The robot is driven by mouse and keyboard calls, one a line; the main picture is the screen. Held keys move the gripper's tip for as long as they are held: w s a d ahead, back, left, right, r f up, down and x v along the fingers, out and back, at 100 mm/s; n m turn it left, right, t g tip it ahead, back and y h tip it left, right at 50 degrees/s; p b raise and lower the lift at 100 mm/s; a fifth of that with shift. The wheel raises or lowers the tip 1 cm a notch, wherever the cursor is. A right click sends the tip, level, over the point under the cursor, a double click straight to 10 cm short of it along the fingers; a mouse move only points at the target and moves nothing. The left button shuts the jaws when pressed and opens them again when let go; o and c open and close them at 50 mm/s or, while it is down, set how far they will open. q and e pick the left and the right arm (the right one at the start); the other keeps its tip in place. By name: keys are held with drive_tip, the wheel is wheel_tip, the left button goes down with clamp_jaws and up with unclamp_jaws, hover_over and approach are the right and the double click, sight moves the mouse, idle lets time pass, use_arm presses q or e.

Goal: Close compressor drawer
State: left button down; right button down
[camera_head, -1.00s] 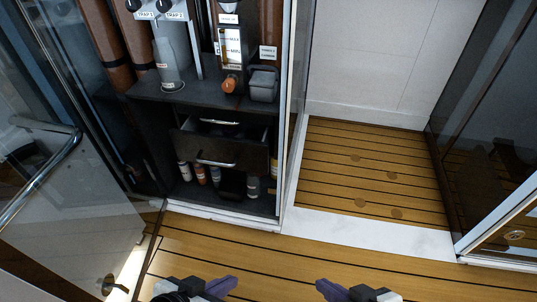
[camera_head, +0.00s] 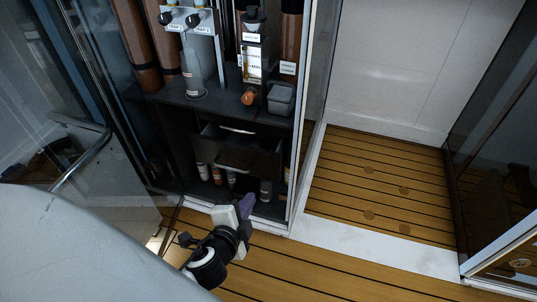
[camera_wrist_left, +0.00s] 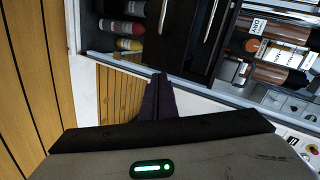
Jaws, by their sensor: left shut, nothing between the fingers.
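The dark drawer (camera_head: 238,157) stands partly pulled out of the cabinet in the head view, above a shelf of bottles. A second handle shows just above and behind its front. Both metal handles show at the top of the left wrist view, with the dark drawer front (camera_wrist_left: 180,40) around them. My left gripper (camera_head: 245,204) is in front of the cabinet's bottom edge, below the drawer and apart from it in the picture. Its purple fingers (camera_wrist_left: 158,95) are shut together with nothing between them. My right gripper is out of view.
Several bottles (camera_head: 218,175) stand on the bottom shelf. A grey bin (camera_head: 281,98) and an orange-capped item (camera_head: 249,97) are on the counter above. A glass door with a metal handle (camera_head: 82,158) stands open at left. Wooden floor (camera_head: 375,185) at right is clear.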

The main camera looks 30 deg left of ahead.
use_arm(q)
drive_tip(key=w+r+m, duration=0.1)
drive_tip(key=r+m, duration=0.1)
drive_tip(key=m+t+b, duration=0.1)
drive_tip(key=m+t, duration=0.1)
approach(270, 156)
drive_tip(key=x, duration=0.5)
drive_tip(key=shift+w+a+g, duration=0.1)
drive_tip(key=shift+w+g, duration=0.2)
drive_tip(key=shift+w, duration=0.25)
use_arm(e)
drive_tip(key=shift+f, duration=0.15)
